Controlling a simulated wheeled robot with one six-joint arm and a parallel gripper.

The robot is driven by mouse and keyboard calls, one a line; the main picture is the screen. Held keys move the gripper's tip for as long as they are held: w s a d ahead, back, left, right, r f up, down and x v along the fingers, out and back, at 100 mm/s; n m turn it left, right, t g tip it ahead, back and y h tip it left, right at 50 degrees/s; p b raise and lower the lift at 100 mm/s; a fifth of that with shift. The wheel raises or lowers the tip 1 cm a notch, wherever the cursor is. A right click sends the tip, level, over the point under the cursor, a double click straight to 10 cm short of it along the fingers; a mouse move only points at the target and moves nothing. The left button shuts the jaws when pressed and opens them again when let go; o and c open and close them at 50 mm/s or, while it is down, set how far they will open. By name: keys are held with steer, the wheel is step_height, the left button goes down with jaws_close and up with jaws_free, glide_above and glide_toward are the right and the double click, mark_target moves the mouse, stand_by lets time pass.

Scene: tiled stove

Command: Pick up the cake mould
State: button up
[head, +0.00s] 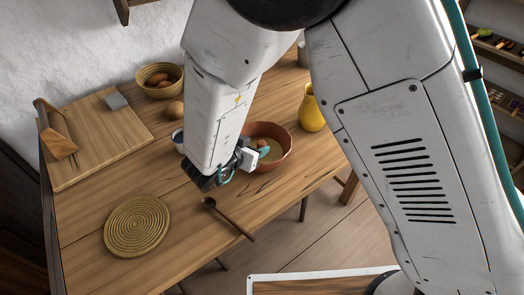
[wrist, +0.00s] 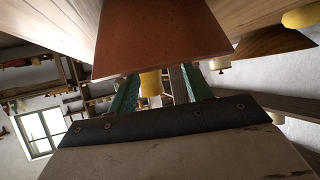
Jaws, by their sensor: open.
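The cake mould appears to be the reddish terracotta bowl (head: 285,141) with a yellowish inside, standing on the wooden table in the head view. My gripper (head: 247,164) is at its left front side, with one teal fingertip seen over the bowl's inside and the other near its outer left side. In the wrist view a broad terracotta surface (wrist: 155,38) fills the top middle and hides the far ends of the green fingers. The fingers (wrist: 160,88) are apart with a gap between them. I cannot tell whether they touch the bowl.
A yellow jug (head: 312,110) stands right of the bowl. A wooden spoon (head: 230,219) lies in front, and a round woven mat (head: 137,226) lies left. A blue-rimmed cup (head: 178,138) is partly hidden behind my arm.

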steer(key=shift+x, duration=1.5)
steer(key=shift+a, duration=0.1)
jaws_close()
steer(key=shift+r, duration=0.25)
